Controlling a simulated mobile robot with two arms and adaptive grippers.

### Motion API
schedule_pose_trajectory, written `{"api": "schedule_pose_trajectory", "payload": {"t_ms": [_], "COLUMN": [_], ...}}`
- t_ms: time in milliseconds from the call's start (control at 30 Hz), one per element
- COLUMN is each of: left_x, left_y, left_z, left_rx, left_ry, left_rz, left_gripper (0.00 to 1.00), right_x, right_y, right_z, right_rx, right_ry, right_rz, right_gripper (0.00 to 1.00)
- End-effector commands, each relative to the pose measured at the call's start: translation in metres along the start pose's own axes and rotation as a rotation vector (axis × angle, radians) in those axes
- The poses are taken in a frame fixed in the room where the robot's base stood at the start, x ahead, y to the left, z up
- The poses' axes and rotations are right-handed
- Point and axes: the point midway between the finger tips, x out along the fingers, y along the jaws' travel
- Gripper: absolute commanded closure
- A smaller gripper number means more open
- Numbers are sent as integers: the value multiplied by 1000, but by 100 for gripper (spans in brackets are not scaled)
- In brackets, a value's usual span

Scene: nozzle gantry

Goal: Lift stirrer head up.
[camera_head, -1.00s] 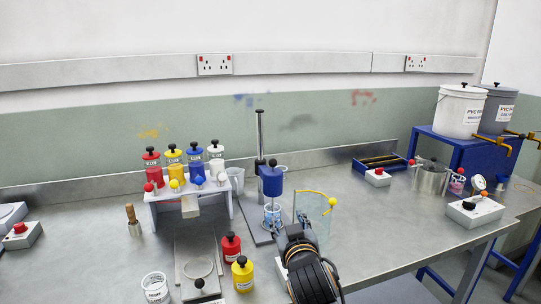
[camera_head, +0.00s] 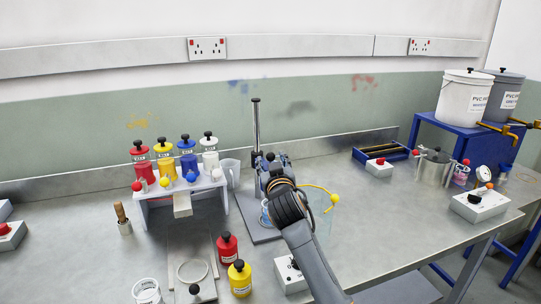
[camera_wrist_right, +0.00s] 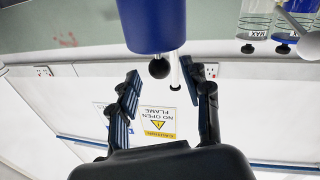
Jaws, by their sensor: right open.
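The blue stirrer head (camera_wrist_right: 152,24) with its black knob (camera_wrist_right: 159,68) shows upside down at the top of the right wrist view. In the head view my right gripper and arm hide most of it. It belongs to the stand with a dark upright post (camera_head: 256,125). My right gripper (camera_head: 272,163) is at the stirrer head. In the right wrist view its fingers (camera_wrist_right: 160,80) are open, one on each side of the knob, with visible gaps. A glass beaker (camera_head: 265,213) under the head is partly hidden. My left gripper is not in view.
A bottle rack (camera_head: 158,192) stands left of the stand. A clear curved guard with a yellow ball (camera_head: 335,199) is close to my right gripper on the right. Red (camera_head: 227,247) and yellow bottles (camera_head: 239,279) stand in front.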

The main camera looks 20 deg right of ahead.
Motion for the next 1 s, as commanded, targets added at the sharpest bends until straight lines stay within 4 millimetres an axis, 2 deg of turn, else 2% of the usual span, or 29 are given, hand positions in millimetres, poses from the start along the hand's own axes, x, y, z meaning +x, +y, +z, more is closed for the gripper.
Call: {"api": "schedule_pose_trajectory", "payload": {"t_ms": [100, 233, 500, 633, 667, 867, 900, 1000], "left_x": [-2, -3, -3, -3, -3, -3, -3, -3], "left_y": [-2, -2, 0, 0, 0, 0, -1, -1], "left_z": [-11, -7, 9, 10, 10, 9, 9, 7], "left_rx": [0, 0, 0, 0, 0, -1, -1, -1], "left_ry": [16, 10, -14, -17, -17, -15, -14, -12], "left_rz": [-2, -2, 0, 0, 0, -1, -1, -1], "left_gripper": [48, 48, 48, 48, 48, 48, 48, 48], "right_x": [16, 26, 31, 31, 31, 31, 31, 31], "right_y": [0, 0, 0, 0, 0, 0, 0, 0], "right_z": [-1, -1, 0, 0, 0, 0, 0, 0], "right_rx": [-2, 0, 0, 0, 0, 0, 0, 0], "right_ry": [0, 0, 0, 0, 0, 0, 0, 0], "right_rz": [1, 0, -1, 0, 0, 0, 0, 0], "right_gripper": [52, 52, 52, 52, 56, 97, 100, 100]}}
